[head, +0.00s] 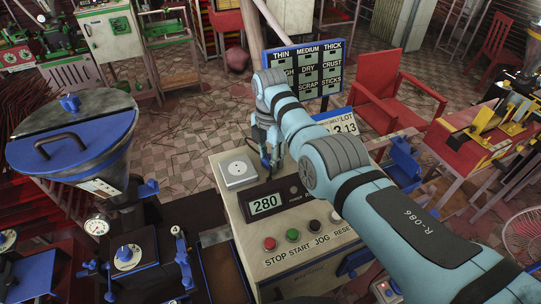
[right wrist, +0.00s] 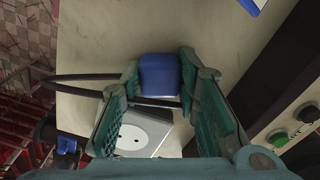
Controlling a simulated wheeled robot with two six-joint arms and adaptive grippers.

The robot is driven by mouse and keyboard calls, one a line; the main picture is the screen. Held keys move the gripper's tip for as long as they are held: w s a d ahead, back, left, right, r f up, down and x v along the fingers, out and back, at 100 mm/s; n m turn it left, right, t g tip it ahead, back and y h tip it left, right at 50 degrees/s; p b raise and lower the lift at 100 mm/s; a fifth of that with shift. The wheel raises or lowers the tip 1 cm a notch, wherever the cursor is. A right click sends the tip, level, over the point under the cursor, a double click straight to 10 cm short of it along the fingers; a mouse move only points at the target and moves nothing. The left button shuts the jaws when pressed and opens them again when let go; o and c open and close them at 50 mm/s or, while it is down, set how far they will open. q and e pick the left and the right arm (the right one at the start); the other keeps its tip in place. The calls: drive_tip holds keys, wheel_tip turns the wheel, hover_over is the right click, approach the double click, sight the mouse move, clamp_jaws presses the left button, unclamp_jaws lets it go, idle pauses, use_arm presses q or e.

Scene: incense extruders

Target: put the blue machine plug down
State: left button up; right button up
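The blue machine plug (right wrist: 160,76) sits between the fingertips of my right gripper (right wrist: 160,80) in the right wrist view, with the fingertips against its two sides. A black cable runs from it to the left. Below it is the pale top of the control box; I cannot tell whether the plug touches it. In the head view my right gripper (head: 268,158) points down over the box top, right beside the grey socket plate (head: 237,170); the plug is not clear there. The socket plate also shows between the fingers in the wrist view (right wrist: 137,140). My left gripper is not in view.
The control box (head: 300,252) has a display (head: 267,203) reading 280 and several coloured buttons at its front. A hopper (head: 75,135) with a blue lid stands at left. A sign board (head: 303,72) and a red chair (head: 393,95) stand behind.

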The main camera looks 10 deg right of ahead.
drive_tip(key=o, duration=0.4)
drive_tip(key=shift+s+r, duration=0.1)
drive_tip(key=shift+r, duration=0.3)
wheel_tip(320, 180, up, 13)
drive_tip(key=shift+f+b, duration=0.2)
drive_tip(key=shift+b, duration=0.1)
drive_tip(key=shift+d+f, duration=0.1)
